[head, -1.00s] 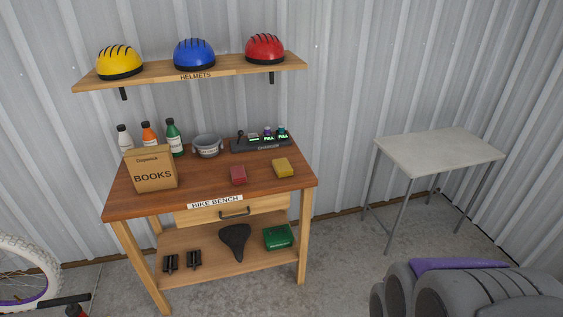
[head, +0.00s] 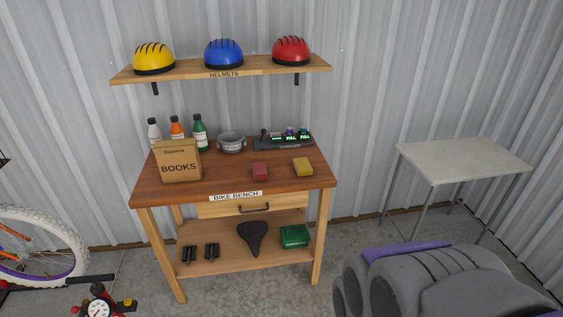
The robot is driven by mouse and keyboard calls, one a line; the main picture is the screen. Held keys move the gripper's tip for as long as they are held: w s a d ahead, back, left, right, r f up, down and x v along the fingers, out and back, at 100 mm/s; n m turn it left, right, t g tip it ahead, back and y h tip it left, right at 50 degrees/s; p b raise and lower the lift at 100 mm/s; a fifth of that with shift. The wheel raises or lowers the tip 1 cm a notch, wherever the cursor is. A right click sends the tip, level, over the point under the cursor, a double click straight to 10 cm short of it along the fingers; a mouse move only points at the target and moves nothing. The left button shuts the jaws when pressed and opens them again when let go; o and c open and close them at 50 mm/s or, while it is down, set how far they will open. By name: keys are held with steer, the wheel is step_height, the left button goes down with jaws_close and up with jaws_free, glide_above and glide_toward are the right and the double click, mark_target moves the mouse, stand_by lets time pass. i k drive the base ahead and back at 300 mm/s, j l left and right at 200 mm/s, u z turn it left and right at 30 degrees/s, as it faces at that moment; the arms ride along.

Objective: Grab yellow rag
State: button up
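A small yellow block-shaped item (head: 303,167), which looks like the folded yellow rag, lies on the right part of the wooden bike bench (head: 230,185). A similar red item (head: 261,171) lies to its left, apart from it. Nothing covers the yellow item. My gripper is not visible in the head view. Grey rounded parts with a purple strip at the lower right look like my own body.
A books box (head: 180,160), bottles, a grey tub (head: 231,142) and a charger (head: 284,141) stand on the bench. Helmets sit on the shelf (head: 225,72) above. A bicycle wheel (head: 40,247) is at left, a pale table (head: 465,160) at right. Floor shows before the bench.

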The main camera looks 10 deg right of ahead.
mark_target(303, 167)
steer(key=i+j+z, duration=0.1)
steer(key=i+j, duration=0.15)
steer(key=i+j+z, duration=0.15)
steer(key=i+j, duration=0.15)
steer(key=i+j+z, duration=0.1)
steer(key=j, duration=0.35)
steer(key=i+j+z, duration=0.1)
steer(key=i+j, duration=0.25)
steer(key=i+j+z, duration=0.15)
steer(key=j, duration=0.25)
steer(key=i, duration=0.05)
